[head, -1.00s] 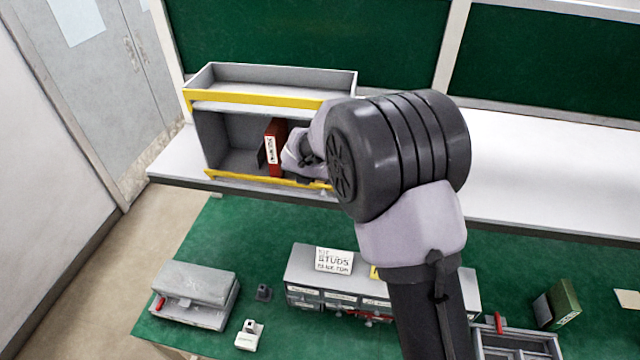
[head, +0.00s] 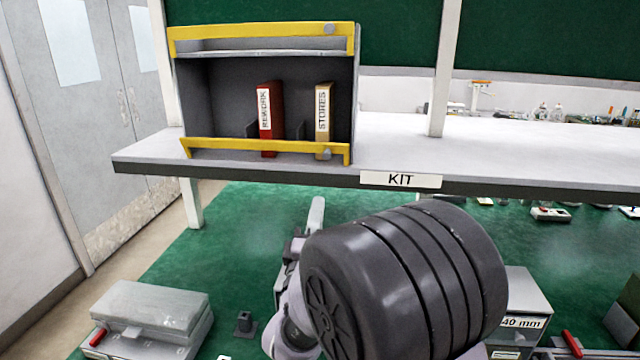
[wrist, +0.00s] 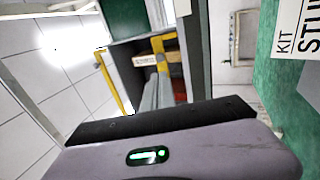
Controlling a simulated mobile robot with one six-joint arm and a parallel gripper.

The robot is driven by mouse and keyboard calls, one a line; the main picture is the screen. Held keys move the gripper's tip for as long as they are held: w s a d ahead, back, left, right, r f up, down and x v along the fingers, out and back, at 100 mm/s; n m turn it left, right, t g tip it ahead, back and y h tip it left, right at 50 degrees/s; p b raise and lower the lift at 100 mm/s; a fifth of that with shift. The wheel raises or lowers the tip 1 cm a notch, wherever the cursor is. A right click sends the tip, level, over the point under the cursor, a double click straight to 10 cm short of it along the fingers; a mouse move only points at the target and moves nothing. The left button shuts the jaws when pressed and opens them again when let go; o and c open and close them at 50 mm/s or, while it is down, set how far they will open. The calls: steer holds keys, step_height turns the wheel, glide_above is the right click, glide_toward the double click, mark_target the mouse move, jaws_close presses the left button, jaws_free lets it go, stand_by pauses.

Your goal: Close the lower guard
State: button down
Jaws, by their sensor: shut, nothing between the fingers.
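The lower guard (head: 265,150) is a yellow bar across the bottom front of the grey cabinet (head: 357,95), with a round grey knob near its right end. It runs low in front of a red REWORK binder (head: 276,120) and a tan STORES binder (head: 325,120). The upper guard (head: 250,46) is a similar yellow bar at the top. My gripper (head: 316,205) is shut and empty, below and in front of the shelf edge, apart from the guard. In the wrist view its grey fingers (wrist: 153,95) point toward the cabinet, overlapping the lower guard (wrist: 158,46).
The cabinet stands on a white shelf (head: 480,145) with a KIT label (head: 400,180) on its front edge. A grey case (head: 150,307) lies on the green bench below at left. A drawer box (head: 525,305) is at right, partly hidden by my arm.

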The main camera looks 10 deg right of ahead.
glide_toward(329, 146)
steer(key=w, duration=0.2)
steer(key=w+d, duration=0.1)
steer(key=w, duration=0.1)
steer(key=shift+w+d+r, duration=0.1)
steer(key=shift+r, duration=0.2)
step_height(329, 146, up, 2)
steer(key=g+p, duration=0.1)
steer(key=p, duration=0.4)
steer(key=shift+w+r, duration=0.1)
steer(key=shift+w, duration=0.1)
steer(key=shift+w+d+r+g+y+p, duration=0.1)
steer(key=shift+r+g+y+p, duration=0.3)
steer(key=shift+p, duration=0.85)
steer(key=g+p, duration=0.1)
steer(key=p, duration=0.1)
steer(key=shift+w+p, duration=0.2)
steer(key=shift+p, duration=0.2)
steer(key=shift+w+d, duration=0.15)
steer(key=shift+w, duration=0.15)
steer(key=shift+f, duration=0.15)
